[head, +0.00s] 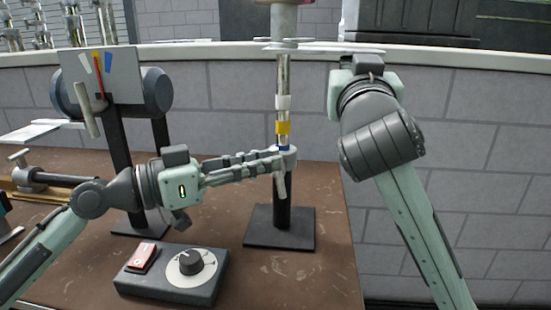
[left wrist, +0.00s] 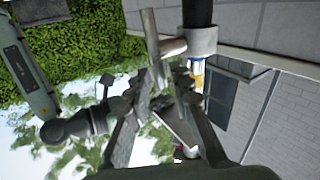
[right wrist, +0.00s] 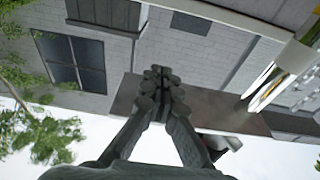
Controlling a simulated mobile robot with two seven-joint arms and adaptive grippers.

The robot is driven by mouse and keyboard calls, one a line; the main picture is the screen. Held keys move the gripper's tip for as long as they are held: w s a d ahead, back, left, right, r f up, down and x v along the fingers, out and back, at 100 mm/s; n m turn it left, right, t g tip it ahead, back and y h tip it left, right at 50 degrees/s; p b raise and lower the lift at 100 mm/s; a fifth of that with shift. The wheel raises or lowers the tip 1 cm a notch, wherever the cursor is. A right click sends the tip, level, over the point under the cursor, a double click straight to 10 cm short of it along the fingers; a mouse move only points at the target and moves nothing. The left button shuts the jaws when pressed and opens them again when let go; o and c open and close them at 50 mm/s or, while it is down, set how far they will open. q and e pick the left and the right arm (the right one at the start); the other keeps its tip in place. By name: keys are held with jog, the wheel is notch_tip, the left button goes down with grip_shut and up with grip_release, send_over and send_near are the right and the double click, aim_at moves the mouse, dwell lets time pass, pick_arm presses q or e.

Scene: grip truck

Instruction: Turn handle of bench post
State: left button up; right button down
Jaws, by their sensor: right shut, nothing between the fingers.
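The bench post (head: 283,205) stands upright on a dark square base, with a shiny pipe with white, yellow and blue bands above its collar. Its grey handle (head: 281,183) hangs down from the collar. In the left wrist view the handle (left wrist: 151,35) sticks out beside the collar (left wrist: 200,42), its lower end near the fingertips. My left gripper (head: 268,163) reaches in from the left at the handle, its fingers a little apart; I cannot tell whether they touch it. My right gripper (right wrist: 160,75) is shut and empty, away from the handle; its fingers are mostly hidden in the head view.
A box with a red switch and a dial (head: 190,265) sits on the brown bench top (head: 320,285) in front. A gauge with a lever (head: 103,80) stands at the left. A brick wall (head: 480,150) with a white ledge runs behind.

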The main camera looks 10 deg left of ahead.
pick_arm(q)
jog(key=shift+x, duration=1.4)
jog(key=shift+c, duration=0.3)
grip_shut()
jog(key=shift+d+r+m+y, duration=0.1)
jog(key=shift+m+y, duration=0.2)
jog(key=shift+o, duration=0.3)
grip_release()
